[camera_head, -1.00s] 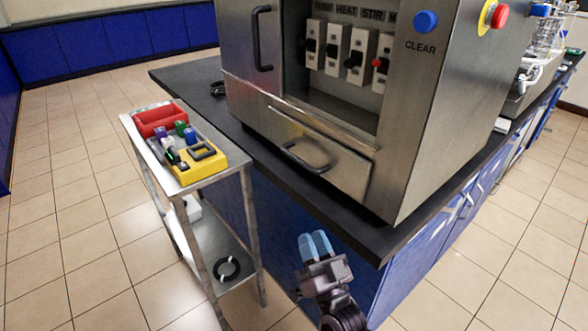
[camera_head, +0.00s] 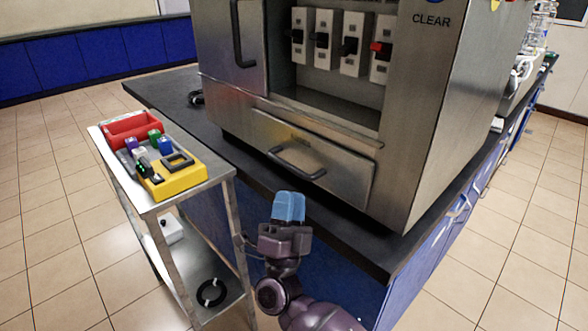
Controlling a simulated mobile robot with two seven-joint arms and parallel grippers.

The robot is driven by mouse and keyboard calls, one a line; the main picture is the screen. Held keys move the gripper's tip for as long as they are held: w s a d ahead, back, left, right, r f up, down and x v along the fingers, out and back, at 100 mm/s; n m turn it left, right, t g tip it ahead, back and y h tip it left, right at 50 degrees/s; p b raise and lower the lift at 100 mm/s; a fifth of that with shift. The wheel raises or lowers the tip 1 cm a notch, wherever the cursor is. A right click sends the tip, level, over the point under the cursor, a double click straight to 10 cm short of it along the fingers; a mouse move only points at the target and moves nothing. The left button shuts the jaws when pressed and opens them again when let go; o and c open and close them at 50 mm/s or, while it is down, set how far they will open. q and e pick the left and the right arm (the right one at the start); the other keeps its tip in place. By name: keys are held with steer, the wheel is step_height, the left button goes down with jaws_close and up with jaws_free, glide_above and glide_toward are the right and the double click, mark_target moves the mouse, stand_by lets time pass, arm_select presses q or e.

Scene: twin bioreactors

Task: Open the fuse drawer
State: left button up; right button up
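The fuse drawer (camera_head: 326,172) is a flat steel front low on the metal cabinet, with a dark curved handle (camera_head: 297,166). The drawer front looks flush with the cabinet, so it appears closed. My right gripper (camera_head: 288,207) has light blue fingertips and is just below and in front of the handle, apart from it in the picture. Its fingertips are close together, and nothing shows between them. My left gripper is not in view.
The steel cabinet (camera_head: 433,130) stands on a dark bench top (camera_head: 165,90), with several switches in its open recess. A metal cart (camera_head: 215,172) at left carries a red bin (camera_head: 131,128) and a yellow tool holder (camera_head: 181,181). A black ring (camera_head: 211,292) lies on its lower shelf.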

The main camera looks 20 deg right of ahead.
mark_target(294, 170)
steer(key=shift+x, duration=3.15)
jaws_close()
